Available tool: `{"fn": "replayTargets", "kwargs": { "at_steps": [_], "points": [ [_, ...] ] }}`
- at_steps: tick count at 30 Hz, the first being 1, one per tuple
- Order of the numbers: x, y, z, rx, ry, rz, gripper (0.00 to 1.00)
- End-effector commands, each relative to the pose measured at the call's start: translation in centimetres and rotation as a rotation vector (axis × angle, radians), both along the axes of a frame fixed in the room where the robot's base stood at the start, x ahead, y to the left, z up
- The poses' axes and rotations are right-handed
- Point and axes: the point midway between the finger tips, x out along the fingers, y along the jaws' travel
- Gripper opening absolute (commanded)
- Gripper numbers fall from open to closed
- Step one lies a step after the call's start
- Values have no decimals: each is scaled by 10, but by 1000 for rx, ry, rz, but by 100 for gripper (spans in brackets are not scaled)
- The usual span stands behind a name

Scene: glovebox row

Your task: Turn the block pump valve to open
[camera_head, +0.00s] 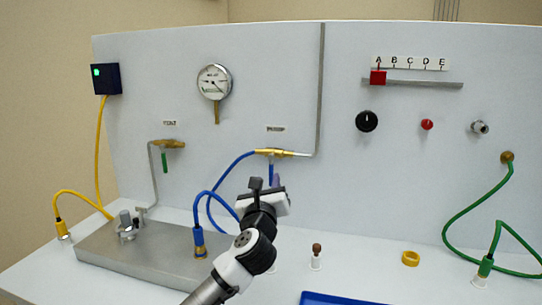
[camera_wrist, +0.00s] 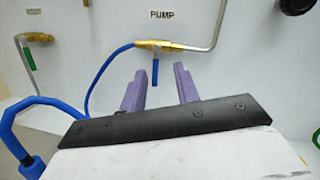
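The block pump valve is a brass body (camera_head: 280,153) on the upright panel under a label reading PUMP (camera_wrist: 162,14). Its blue lever (camera_wrist: 155,73) hangs straight down, across the horizontal brass body, which also shows in the wrist view (camera_wrist: 160,46). A blue hose joins its left end and a grey pipe its right. My gripper (camera_head: 275,182) is in front of the panel, just below the valve. In the wrist view its two purple fingers (camera_wrist: 160,76) are apart, with the lever appearing between their tips. I cannot tell whether the lever is within their depth; no contact shows.
A second brass valve with a green lever (camera_head: 165,162) is left on the panel. A gauge (camera_head: 214,82) is above. A blue hose (camera_head: 212,197) arches left of my gripper from the metal block (camera_head: 120,250). A blue tray (camera_head: 330,298) is at the front.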

Motion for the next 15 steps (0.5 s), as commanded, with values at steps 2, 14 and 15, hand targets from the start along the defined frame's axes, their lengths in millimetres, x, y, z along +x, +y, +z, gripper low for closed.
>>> {"fn": "replayTargets", "kwargs": {
  "at_steps": [2,14,15],
  "points": [
    [11,-2,-16,139,68,35,31],
    [40,-3,-56,320,153,67,31],
    [47,-4,-56,319,153,68,31]
  ]
}}
